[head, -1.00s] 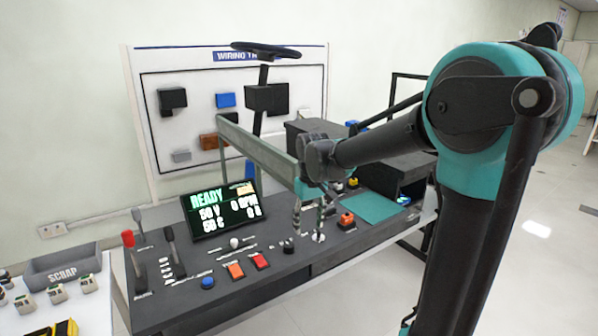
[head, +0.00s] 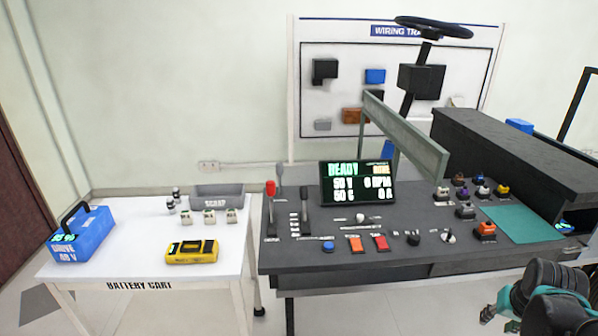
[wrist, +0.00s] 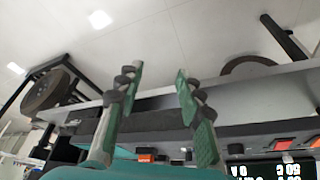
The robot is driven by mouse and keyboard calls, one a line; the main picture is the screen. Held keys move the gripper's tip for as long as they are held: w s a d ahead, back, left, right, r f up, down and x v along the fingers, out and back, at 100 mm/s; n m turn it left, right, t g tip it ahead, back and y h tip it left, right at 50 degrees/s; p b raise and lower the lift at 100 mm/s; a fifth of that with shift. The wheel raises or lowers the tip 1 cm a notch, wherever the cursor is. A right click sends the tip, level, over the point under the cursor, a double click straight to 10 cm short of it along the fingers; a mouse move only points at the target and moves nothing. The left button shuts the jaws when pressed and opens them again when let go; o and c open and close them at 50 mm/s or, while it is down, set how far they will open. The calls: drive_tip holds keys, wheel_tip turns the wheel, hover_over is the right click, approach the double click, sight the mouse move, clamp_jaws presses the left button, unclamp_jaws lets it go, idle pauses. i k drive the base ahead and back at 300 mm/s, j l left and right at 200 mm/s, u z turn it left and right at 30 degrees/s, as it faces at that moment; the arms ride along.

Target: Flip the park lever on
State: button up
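A lever with a red knob (head: 271,189) stands roughly upright at the left end of the dark console (head: 340,256). A lever with a black handle (head: 305,198) stands to its right, beside a column of small white marks. The labels are too small to read, so I cannot tell for certain which is the park lever. My gripper (head: 494,316) is low at the right, in front of the console and well away from both levers. In the wrist view its two fingers (wrist: 154,75) are apart with nothing between them. The levers are not distinguishable there.
A display (head: 357,183) reads READY. A blue button (head: 328,247), orange switch (head: 356,244) and red switch (head: 381,242) line the console front. A green-grey beam (head: 405,135) rises behind. The white battery cart (head: 130,230) stands left. Floor before the console is clear.

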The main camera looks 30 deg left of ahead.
sight(270, 184)
drive_tip(key=u, duration=1.6)
